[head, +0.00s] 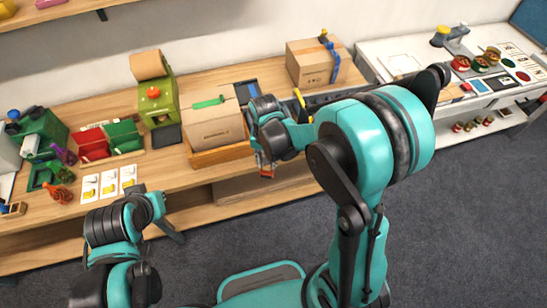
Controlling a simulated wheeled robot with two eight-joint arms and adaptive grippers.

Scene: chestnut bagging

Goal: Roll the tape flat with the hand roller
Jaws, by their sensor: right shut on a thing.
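A cardboard box (215,125) sits in a wooden holder (222,155) on the bench, left of my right gripper. A green strip that looks like the tape (208,103) lies across its top; I cannot tell how flat it is. My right gripper (265,165) is beside the box's right side, partly hidden by its own wrist. It is shut on a small orange-red thing (267,171), most likely the hand roller, whose shape is mostly hidden. My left gripper (172,231) is low in front of the bench edge, away from the box; its fingers are unclear.
A second box (312,65) with a blue tool (331,52) stands behind. A green machine (155,98), a red and green tray (107,142) and white cards (109,183) are to the left. A white table (410,60) is at right. Open floor lies in front.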

